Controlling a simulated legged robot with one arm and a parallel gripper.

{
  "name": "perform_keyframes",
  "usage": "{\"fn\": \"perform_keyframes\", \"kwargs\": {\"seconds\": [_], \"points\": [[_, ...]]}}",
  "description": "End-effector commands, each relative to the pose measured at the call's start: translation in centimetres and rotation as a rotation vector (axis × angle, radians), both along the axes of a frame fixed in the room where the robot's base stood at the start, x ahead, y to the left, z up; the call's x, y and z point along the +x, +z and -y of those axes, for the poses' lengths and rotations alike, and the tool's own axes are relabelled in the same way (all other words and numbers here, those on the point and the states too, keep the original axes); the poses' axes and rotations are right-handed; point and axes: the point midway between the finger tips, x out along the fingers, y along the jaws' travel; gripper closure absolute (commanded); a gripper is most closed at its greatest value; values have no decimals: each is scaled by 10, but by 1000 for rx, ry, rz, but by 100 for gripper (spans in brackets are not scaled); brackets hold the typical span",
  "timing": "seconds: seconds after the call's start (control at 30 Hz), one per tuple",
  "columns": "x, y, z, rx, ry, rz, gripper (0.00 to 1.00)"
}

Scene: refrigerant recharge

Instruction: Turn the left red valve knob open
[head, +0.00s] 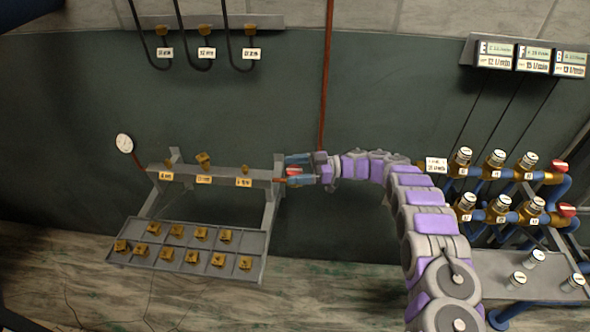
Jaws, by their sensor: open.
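My arm reaches in from the lower right, and my gripper (291,170) points left at the right end of the grey rack's bar (220,178). The jaws are open, one finger above the other. A small red piece (294,171), which looks like the left red valve knob, shows between the fingers. It is partly hidden, and I cannot tell whether the fingers touch it. Two other red knobs stand at the far right, an upper one (559,166) and a lower one (567,210), on the brass valve rows.
A tray (190,261) with several brass blocks sits below the bar. A round gauge (124,143) stands at its left. A red pipe (327,70) hangs down behind my gripper. Blue pipes and gauges (464,154) crowd the right. Labelled hoses (230,40) hang above left.

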Motion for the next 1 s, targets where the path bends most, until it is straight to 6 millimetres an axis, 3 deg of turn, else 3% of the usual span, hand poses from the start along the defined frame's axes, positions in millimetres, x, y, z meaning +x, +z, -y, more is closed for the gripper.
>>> {"fn": "perform_keyframes", "kwargs": {"seconds": [0.27, 0.7, 1.0], "points": [[1, 0, 6, 0, 3, -1, 20], [12, -1, 64, 2, 2, -1, 20], [14, -2, 74, -1, 1, -1, 20]]}}
